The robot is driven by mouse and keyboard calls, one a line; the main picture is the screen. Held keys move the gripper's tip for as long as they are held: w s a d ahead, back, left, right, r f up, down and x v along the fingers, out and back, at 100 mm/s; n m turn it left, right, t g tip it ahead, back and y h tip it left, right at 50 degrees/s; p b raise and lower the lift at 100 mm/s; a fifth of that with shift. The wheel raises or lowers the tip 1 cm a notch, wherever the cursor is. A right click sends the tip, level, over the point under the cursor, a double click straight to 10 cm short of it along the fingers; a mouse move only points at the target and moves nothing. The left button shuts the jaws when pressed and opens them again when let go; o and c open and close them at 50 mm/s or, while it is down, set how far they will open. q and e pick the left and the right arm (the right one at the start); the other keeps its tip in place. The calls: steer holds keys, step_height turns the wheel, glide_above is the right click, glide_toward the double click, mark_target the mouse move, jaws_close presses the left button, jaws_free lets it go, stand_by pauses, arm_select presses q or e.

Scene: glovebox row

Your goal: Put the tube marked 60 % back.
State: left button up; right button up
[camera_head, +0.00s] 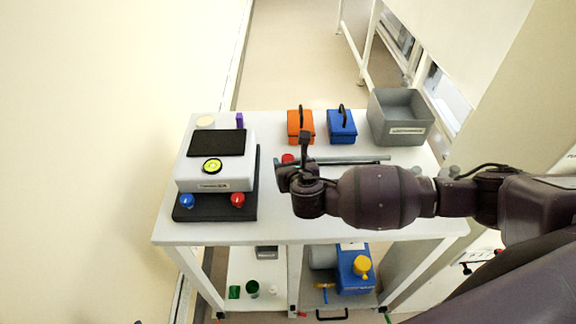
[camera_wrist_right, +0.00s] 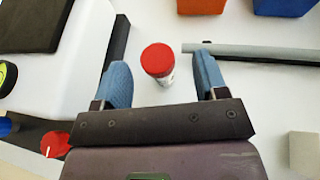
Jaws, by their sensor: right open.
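A small tube with a red cap (camera_wrist_right: 158,60) and a pale label stands on the white table. Its marking is not readable. In the head view only its red cap (camera_head: 288,158) shows, next to my right gripper (camera_head: 294,162), which hides the rest. In the right wrist view my right gripper (camera_wrist_right: 161,72) is open, with its blue fingers on either side of the tube. I see a gap on both sides. My left gripper is not in view.
A white machine (camera_head: 216,178) with a dark screen stands left, with blue (camera_head: 187,200) and red (camera_head: 238,199) round parts in front. A long grey rod (camera_head: 345,159) lies right of the tube. Behind are orange (camera_head: 300,125) and blue (camera_head: 341,127) cases and a grey bin (camera_head: 402,128).

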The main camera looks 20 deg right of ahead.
mark_target(287, 157)
steer(key=shift+r+x, duration=0.2)
steer(key=shift+x, duration=2.15)
steer(key=shift+a, duration=0.15)
steer(key=c, duration=1.1)
steer(key=shift+w+r, duration=0.1)
